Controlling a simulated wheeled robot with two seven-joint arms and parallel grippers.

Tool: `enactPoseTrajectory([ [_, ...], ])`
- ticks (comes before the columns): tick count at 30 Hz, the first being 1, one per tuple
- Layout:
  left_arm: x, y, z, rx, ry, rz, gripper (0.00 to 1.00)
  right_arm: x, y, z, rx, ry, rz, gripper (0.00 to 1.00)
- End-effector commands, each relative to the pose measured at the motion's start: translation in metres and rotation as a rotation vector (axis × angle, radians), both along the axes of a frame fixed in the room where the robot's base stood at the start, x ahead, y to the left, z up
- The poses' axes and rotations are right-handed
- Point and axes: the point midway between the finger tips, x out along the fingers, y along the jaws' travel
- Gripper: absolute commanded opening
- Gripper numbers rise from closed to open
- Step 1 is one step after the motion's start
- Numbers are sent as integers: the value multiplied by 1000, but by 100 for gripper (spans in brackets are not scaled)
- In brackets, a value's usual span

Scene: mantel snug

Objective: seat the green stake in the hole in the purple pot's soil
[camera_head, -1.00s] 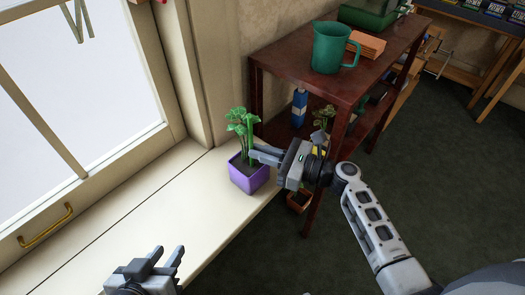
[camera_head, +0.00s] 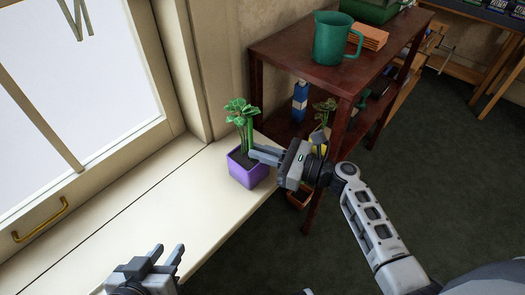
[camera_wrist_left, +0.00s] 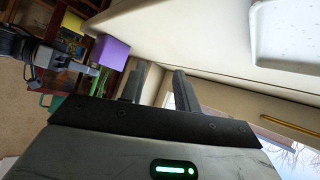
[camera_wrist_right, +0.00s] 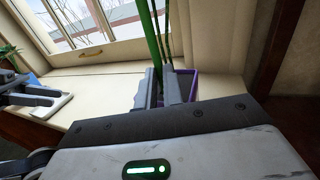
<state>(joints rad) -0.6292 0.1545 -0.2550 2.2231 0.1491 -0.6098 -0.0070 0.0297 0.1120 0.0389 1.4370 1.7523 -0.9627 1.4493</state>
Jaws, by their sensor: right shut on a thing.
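The purple pot (camera_head: 246,176) stands on the pale sill with dark soil and a leafy green plant (camera_head: 240,110) in it. My right gripper (camera_head: 254,154) is at the pot's rim, over its right side. It is shut on the green stake (camera_wrist_right: 153,40), which stands nearly upright at its fingertips in the right wrist view. The stake's lower end and the hole are hidden, so I cannot tell whether the stake is in the soil. My left gripper (camera_head: 170,256) is open and empty over the near part of the sill, away from the pot.
A dark red shelf (camera_head: 285,55) with a green mug (camera_head: 332,38) stands right behind the pot. The window with a brass handle (camera_head: 40,222) is on the left. A pale tray (camera_wrist_left: 290,35) shows in the left wrist view. The sill between my grippers is clear.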

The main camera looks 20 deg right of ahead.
Motion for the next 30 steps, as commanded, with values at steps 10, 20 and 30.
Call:
enactPoseTrajectory([
  [10, 0, 0, -5, 0, 0, 0, 32, 0, 0, -7, 1, -1, 0, 22],
  [20, 0, 0, -5, -1, 0, -2, 32, 0, 0, -7, 0, 0, 0, 34],
  [30, 7, -15, -9, -17, 53, -48, 32, -21, -26, -7, -4, 3, -2, 34],
])
